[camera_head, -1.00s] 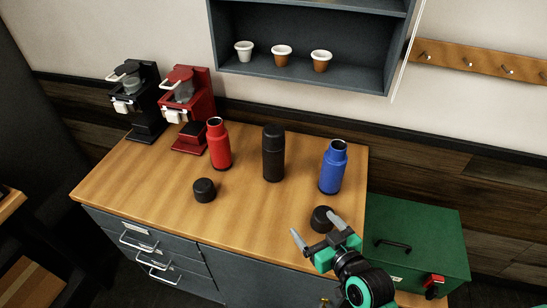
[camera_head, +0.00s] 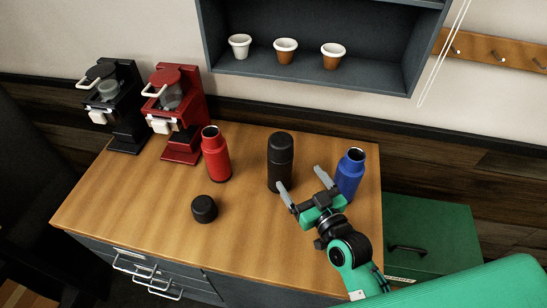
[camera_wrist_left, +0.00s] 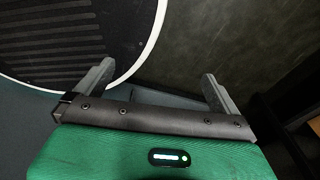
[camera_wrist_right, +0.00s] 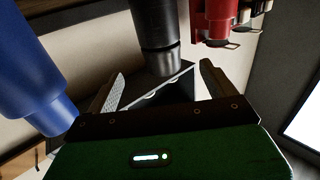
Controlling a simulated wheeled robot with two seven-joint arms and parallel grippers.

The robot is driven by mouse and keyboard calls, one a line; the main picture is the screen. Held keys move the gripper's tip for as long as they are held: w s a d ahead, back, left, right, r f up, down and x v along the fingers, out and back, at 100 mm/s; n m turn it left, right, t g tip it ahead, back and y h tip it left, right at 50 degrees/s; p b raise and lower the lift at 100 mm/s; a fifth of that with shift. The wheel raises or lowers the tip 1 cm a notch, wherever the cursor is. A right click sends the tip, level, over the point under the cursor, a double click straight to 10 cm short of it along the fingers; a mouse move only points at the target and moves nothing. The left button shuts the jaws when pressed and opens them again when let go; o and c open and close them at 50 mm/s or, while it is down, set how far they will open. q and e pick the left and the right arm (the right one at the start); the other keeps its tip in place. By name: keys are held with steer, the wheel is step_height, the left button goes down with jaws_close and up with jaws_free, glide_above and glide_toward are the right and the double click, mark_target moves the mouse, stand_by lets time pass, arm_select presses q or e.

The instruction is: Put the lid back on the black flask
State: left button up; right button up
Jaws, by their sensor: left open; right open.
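The black flask (camera_head: 280,172) stands upright on the counter between the red and blue flasks. Its top is dark and looks capped, with no bright open neck like theirs. A loose black lid (camera_head: 204,209) lies on the counter, front left of it. The second loose black lid cannot be made out now. My right gripper (camera_head: 299,178) is open and empty, just right of and in front of the black flask; the flask shows beyond its fingers in the right wrist view (camera_wrist_right: 155,25). My left gripper (camera_wrist_left: 158,70) is open and empty, away from the counter.
The red flask (camera_head: 216,159) and blue flask (camera_head: 349,176) stand open-necked on either side; the blue one is close to my right gripper. Black (camera_head: 126,130) and red (camera_head: 182,135) brewers stand back left. The front middle counter (camera_head: 245,240) is clear.

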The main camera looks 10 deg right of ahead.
mark_target(287, 158)
steer(key=p+x, duration=0.2)
steer(key=x, duration=0.5)
steer(key=shift+w+r+p, duration=0.15)
steer(key=shift+w+p, duration=0.05)
steer(key=shift+p, duration=0.15)
steer(key=shift+w+a, duration=0.15)
steer(key=shift+w, duration=0.2)
arm_select(q)
steer(key=s+r, duration=0.2)
steer(key=shift+s+d+r, duration=0.2)
steer(key=shift+r, duration=0.1)
arm_select(e)
steer(key=shift+w+a+p, duration=0.1)
steer(key=shift+w+p, duration=0.3)
steer(key=shift+p, duration=0.05)
steer(key=p+x, duration=0.1)
steer(key=x, duration=0.2)
steer(key=shift+w+p, duration=0.15)
steer(key=shift+p, duration=0.2)
steer(key=shift+w+a, duration=0.1)
steer(key=shift+w, duration=0.4)
arm_select(q)
step_height(287, 158, up, 3)
steer(key=shift+w+f, duration=0.1)
